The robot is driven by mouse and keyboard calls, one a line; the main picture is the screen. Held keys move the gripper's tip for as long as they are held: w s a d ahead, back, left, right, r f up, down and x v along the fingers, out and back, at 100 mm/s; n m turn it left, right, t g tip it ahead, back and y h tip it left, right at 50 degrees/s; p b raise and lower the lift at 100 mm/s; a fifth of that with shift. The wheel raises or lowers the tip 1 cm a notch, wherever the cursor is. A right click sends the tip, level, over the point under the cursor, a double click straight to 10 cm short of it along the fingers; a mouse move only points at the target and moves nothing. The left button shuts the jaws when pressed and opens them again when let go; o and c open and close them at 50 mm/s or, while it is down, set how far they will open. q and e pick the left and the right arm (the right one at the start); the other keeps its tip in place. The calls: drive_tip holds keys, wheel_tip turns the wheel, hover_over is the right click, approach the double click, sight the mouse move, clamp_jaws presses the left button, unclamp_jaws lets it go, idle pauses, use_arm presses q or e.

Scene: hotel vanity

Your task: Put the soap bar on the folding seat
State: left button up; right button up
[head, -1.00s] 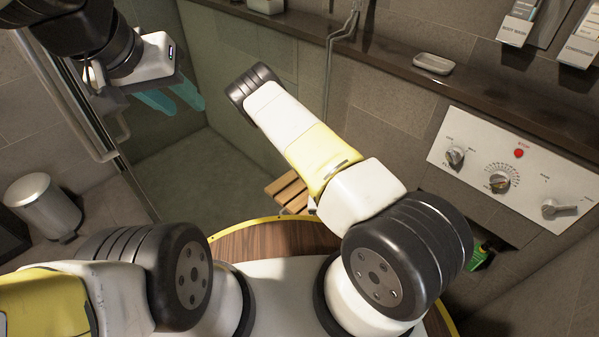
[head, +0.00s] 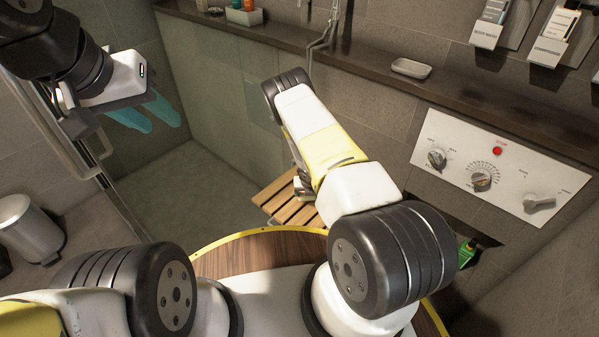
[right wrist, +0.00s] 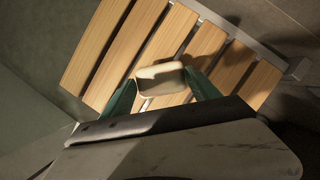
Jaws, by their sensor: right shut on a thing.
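The soap bar (right wrist: 160,78) is cream-white and shows in the right wrist view between the teal fingers of my right gripper (right wrist: 162,88), which is shut on it. Behind the bar are the light wooden slats of the folding seat (right wrist: 118,50). I cannot tell whether the bar touches the slats. In the head view the folding seat (head: 293,208) is partly covered by my right forearm, and the soap bar is hidden there. My left gripper (head: 163,124) is open and empty at the upper left, away from the seat.
A ledge (head: 470,100) runs along the back wall with a pale soap dish (head: 411,68) on it. A control panel (head: 490,172) with knobs is at the right. A metal bin (head: 30,228) stands at the left. A green bottle (head: 466,254) is low at the right.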

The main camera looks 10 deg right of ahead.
drive_tip(key=shift+f, duration=1.8)
drive_tip(key=o, duration=1.9)
drive_tip(key=shift+f, duration=0.15)
drive_tip(key=s+r+m, duration=0.3)
drive_tip(key=r+m, duration=0.6)
drive_tip(key=r, duration=1.4)
drive_tip(key=s+r+m, duration=0.4)
drive_tip(key=r+m, duration=0.5)
drive_tip(key=r, duration=1.3)
drive_tip(key=s+a+r+m+t+y, duration=0.1)
drive_tip(key=s+a+r+m+y, duration=0.1)
drive_tip(key=s+r+m, duration=1.1)
drive_tip(key=s+r, duration=0.1)
drive_tip(key=s, duration=0.2)
drive_tip(key=s+a+r+m, duration=0.1)
drive_tip(key=s+r, duration=0.2)
drive_tip(key=s, duration=0.2)
drive_tip(key=s+a+r+m, duration=0.1)
drive_tip(key=s+r+m, duration=0.1)
drive_tip(key=s, duration=0.3)
drive_tip(key=shift+s+a+r+t+y, duration=0.2)
drive_tip(key=shift+a+r+t+y, duration=0.1)
drive_tip(key=shift+r+y, duration=0.15)
